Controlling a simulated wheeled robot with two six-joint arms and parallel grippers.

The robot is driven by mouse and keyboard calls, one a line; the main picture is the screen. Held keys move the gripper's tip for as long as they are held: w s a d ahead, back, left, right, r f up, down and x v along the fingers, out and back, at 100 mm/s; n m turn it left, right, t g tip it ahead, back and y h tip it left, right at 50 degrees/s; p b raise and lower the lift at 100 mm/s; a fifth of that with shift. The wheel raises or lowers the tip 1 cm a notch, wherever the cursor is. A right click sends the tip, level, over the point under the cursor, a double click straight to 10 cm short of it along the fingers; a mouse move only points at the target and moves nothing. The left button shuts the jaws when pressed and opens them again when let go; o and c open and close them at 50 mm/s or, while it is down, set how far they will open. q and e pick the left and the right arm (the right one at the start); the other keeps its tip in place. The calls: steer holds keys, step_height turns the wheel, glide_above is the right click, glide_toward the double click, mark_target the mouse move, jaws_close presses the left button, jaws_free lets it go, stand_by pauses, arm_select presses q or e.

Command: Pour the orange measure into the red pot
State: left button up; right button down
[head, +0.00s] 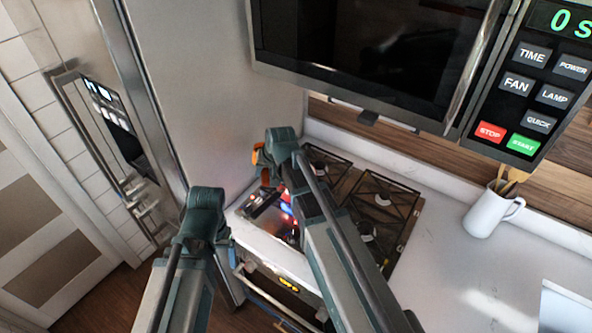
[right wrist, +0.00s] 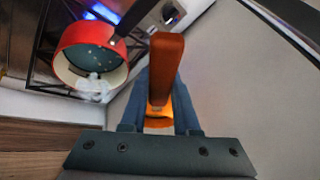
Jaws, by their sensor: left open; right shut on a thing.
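In the right wrist view my right gripper (right wrist: 160,108) is shut on the orange measure (right wrist: 166,65), whose orange handle stands up between the fingers. A small bright orange part shows low between them; the rest of the measure is hidden. In the head view a bit of orange (head: 258,153) shows beside my right gripper (head: 268,160). The red pot (right wrist: 68,39), with a pale inner wall and dark bottom, is left of the measure in the wrist view. My right arm mostly hides it in the head view. My left gripper (head: 205,205) is open, lower left, apart from both; its fingertips are unclear.
A gas hob (head: 385,205) with black grates is under and right of my right arm. A white jug (head: 488,212) with utensils stands on the pale counter. A microwave (head: 370,50) hangs above. A tall grey panel (head: 215,100) is left of the hob. A blurred white patch (right wrist: 95,86) overlaps the pot's rim.

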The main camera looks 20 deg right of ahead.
steer(key=shift+s+d+r+y, duration=0.15)
steer(key=shift+s+d+y, duration=0.05)
steer(key=shift+d+y, duration=0.3)
steer(key=d+y+b, duration=0.1)
steer(key=d+r+y, duration=0.1)
steer(key=shift+s+d+m+t+y+b, duration=0.2)
steer(key=shift+d+m+t+y+b, duration=0.1)
steer(key=shift+d+m+t+b, duration=0.1)
steer(key=shift+s+d, duration=0.1)
steer(key=shift+d, duration=0.1)
steer(key=shift+y+b, duration=0.3)
steer(key=shift+y, duration=0.1)
steer(key=shift+d+r+t, duration=0.1)
steer(key=shift+d+t, duration=0.1)
steer(key=shift+t, duration=0.1)
steer(key=shift+y+b, duration=0.4)
steer(key=shift+d+r, duration=0.1)
